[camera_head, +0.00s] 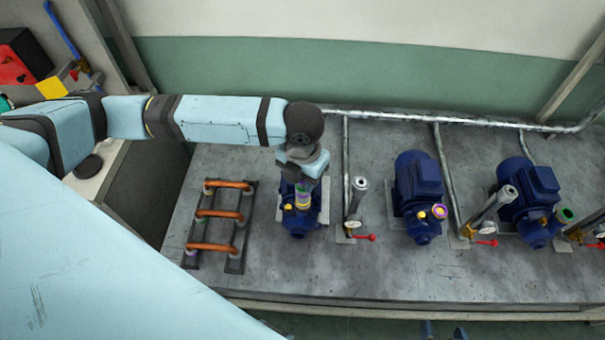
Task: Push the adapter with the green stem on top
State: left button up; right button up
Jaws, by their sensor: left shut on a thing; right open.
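My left gripper (303,178) reaches in from the left and points down over the leftmost blue pump (300,225). It is shut on a small yellow-green and purple piece (303,198), which looks like an adapter, at the top of that pump. The gripper partly hides it, so I cannot tell whether it is fully seated. The middle pump (417,185) has a purple and yellow ring (440,212). The right pump (527,195) has a green ring (567,215). Two dark tips at the bottom edge look like my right gripper (444,331), open and empty.
A dark rack with orange handles (217,214) lies left of the pumps. Pipes with red-handled valves (365,237) stand beside the pumps. The grey bench top (340,275) is clear along its front. A red box (18,62) sits at far left.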

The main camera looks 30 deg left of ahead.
pick_arm(q)
jog(key=shift+f, duration=0.15)
dwell(0.5)
jog(key=o, duration=1)
notch_tip(320, 180, up, 2)
jog(key=p, duration=0.2)
jog(key=shift+p, duration=0.3)
notch_tip(320, 180, up, 2)
jog(key=p, duration=0.2)
jog(key=shift+p, duration=0.3)
jog(key=shift+r+p, duration=0.75)
jog(key=shift+r, duration=0.2)
pick_arm(e)
jog(key=shift+m+h, duration=0.3)
jog(key=shift+m, duration=0.1)
jog(key=r, duration=0.3)
jog(key=d+r, duration=0.1)
jog(key=r, duration=0.1)
jog(key=shift+s+r, duration=0.15)
jog(key=shift+r, duration=0.05)
